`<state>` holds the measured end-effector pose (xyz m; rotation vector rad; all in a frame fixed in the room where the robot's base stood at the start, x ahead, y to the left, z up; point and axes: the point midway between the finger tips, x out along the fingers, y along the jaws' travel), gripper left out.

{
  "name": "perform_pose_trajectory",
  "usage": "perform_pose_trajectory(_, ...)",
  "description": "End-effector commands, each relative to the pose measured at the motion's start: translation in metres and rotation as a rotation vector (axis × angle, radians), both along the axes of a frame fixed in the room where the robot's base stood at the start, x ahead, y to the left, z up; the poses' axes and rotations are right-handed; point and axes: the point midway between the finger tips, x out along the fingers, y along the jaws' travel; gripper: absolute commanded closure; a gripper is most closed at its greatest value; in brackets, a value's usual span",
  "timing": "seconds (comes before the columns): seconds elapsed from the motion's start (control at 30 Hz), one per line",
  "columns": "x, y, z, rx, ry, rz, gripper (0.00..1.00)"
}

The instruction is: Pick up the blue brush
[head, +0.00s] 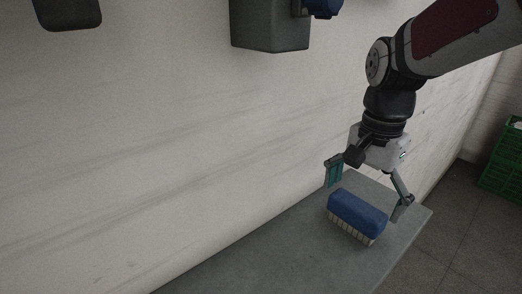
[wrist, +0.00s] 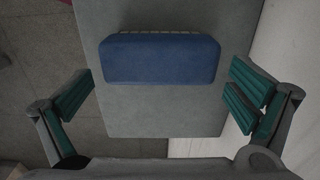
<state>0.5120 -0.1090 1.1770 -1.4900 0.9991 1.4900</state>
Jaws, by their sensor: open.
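The blue brush (head: 357,213) has a blue block on top and pale bristles below. It rests bristles down on a grey shelf (head: 280,240), near the shelf's right end. In the wrist view the brush (wrist: 160,59) lies crosswise at the upper middle, with a thin strip of bristles along its far edge. My gripper (head: 369,188) is open and empty above the brush, its fingers spread wide. In the wrist view the green-padded fingers of my gripper (wrist: 163,98) are to the left and right, lower in the picture than the brush and not touching it.
A pale wall (head: 150,130) runs along the shelf's back side. A grey box (head: 270,25) is on the wall above. A green crate (head: 503,160) stands on the floor at the far right. The shelf is clear left of the brush.

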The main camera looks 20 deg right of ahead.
Motion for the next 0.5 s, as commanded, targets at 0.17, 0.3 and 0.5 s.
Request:
perform_pose_trajectory(0.17, -0.001, 0.0, -0.021, 0.001, 0.002, -0.001, 0.0)
perform_pose_trajectory(0.3, 0.0, 0.0, -0.025, 0.001, 0.0, -0.001, 0.0)
perform_pose_trajectory(0.5, 0.0, 0.0, -0.024, 0.0, 0.0, -0.001, 0.11)
